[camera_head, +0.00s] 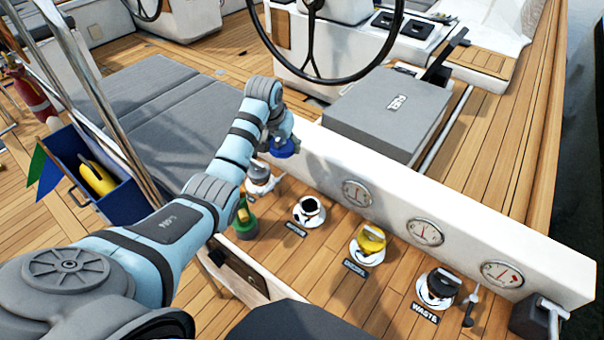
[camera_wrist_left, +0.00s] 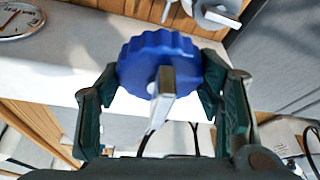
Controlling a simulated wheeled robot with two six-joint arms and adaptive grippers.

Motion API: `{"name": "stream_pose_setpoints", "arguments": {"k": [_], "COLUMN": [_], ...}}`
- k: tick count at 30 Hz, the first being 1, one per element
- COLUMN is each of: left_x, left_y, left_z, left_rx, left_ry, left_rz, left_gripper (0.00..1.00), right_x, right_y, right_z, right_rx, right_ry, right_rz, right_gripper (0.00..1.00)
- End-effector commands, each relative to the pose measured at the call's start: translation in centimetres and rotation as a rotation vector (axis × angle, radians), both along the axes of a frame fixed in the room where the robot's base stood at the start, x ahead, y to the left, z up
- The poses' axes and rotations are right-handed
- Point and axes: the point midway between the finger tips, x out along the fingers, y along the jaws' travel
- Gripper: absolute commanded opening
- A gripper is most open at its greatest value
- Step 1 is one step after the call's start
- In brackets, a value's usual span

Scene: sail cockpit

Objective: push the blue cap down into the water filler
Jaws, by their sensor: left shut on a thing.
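The blue cap (camera_head: 286,150) is in my left gripper (camera_head: 280,136), held up in the air near the white panel's left end. The left wrist view shows the ridged blue cap (camera_wrist_left: 145,52) with a pale bar across it, between the two dark fingers of the same gripper (camera_wrist_left: 163,84). An uncapped filler (camera_head: 308,209) with a dark opening and white rim is in the deck, right of and below the cap in the head view. It looks like the water filler, but its label (camera_head: 296,229) is too small to read. The cap is apart from it. My right gripper is out of view.
A yellow-capped filler (camera_head: 372,239) and a black-capped filler (camera_head: 440,284) labelled WASTE stand to the right. A green item (camera_head: 244,222) and a grey-white fitting (camera_head: 258,178) are to the left. The white gauge panel (camera_head: 390,205) runs behind the fillers.

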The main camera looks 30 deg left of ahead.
Motion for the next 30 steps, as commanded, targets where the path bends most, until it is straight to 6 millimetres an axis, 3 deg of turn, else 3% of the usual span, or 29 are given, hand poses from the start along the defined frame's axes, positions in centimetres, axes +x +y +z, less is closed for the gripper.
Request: {"name": "stream_pose_setpoints", "arguments": {"k": [1,3,6,9,14,24,30], "left_x": [-0.4,-1.1,-2.2,-3.0,-3.2,-3.1,-3.1], "left_y": [-1.8,-4.5,-7.8,-9.8,-10.6,-10.7,-10.7], "left_z": [-0.7,-2.8,-5.2,-6.8,-8.3,-12.8,-13.6], "left_rx": [-0.004,-0.009,-0.018,-0.022,-0.023,-0.023,-0.023], "left_ry": [0.008,0.007,-0.005,-0.018,-0.026,-0.024,-0.025], "left_rz": [-0.094,-0.235,-0.400,-0.496,-0.533,-0.532,-0.532], "left_gripper": [0.22,0.22,0.22,0.22,0.22,0.22,0.22], "right_x": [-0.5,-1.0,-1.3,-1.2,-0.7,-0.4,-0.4], "right_y": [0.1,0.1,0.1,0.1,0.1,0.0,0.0], "right_z": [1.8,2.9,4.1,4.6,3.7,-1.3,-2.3], "right_rx": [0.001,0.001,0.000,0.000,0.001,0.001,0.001], "right_ry": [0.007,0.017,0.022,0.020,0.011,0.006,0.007], "right_rz": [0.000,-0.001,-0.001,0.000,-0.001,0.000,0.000], "right_gripper": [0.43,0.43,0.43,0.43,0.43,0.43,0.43]}}
